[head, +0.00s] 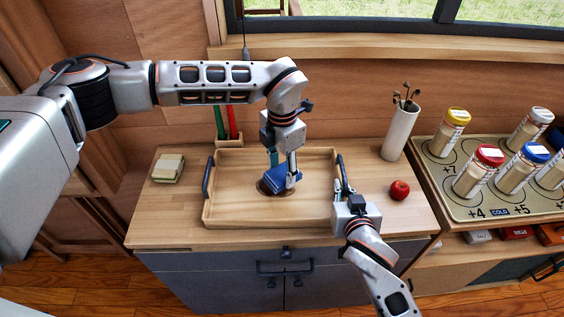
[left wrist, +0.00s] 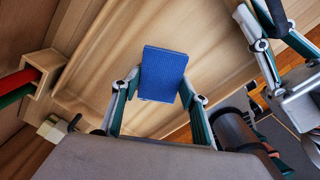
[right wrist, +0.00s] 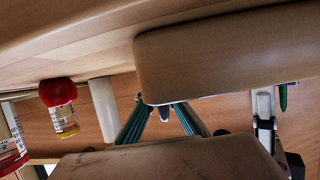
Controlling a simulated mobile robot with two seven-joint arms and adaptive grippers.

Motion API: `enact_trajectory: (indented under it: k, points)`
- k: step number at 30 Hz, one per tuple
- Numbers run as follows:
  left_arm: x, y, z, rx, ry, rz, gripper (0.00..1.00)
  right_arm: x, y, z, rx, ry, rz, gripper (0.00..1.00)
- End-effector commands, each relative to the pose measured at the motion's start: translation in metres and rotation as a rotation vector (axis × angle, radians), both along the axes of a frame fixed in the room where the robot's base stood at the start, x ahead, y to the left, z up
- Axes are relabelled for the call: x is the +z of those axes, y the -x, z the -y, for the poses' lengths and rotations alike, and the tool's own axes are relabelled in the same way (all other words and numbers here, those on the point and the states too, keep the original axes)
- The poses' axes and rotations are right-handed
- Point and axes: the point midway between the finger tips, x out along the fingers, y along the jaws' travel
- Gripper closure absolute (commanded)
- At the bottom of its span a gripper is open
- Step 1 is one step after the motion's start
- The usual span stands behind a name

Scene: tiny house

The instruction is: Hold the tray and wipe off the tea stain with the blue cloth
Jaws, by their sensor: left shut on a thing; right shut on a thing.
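The wooden tray (head: 225,212) lies flat on the cabinet top, with a dark handle at each end. A brown tea stain (head: 263,188) shows on its floor beside the blue cloth (head: 285,178), which covers part of it. My left gripper (head: 283,172) points down into the tray, shut on the folded cloth; the cloth shows between its fingers in the left wrist view (left wrist: 162,75). My right gripper (head: 345,190) is at the tray's right handle (head: 340,168), shut on it. In the right wrist view its fingers (right wrist: 165,110) meet below the tray wall, and the handle is mostly hidden.
A red apple (head: 399,190) and a white vase (head: 400,132) stand right of the tray. A folded pale cloth or sponge (head: 168,168) lies to its left. A holder with red and green sticks (head: 227,130) stands behind. Jars (head: 479,172) stand on a mat at right.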

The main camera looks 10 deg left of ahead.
Motion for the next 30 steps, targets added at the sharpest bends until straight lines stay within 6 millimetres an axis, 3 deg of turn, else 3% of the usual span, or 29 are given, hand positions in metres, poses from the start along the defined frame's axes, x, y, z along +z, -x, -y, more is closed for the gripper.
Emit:
enact_trajectory:
  k: [11,23,30]
  points:
    - [-0.037,0.001,0.000,0.000,-0.001,-0.004,0.74,0.000,0.000,0.000,-0.001,0.000,0.001,1.00]
    - [-0.039,0.007,-0.037,0.002,0.000,-0.001,0.74,0.001,0.000,0.000,-0.001,0.000,0.001,1.00]
    - [-0.040,0.003,-0.013,-0.001,0.000,0.000,0.74,0.001,0.000,0.000,0.000,0.000,0.001,1.00]
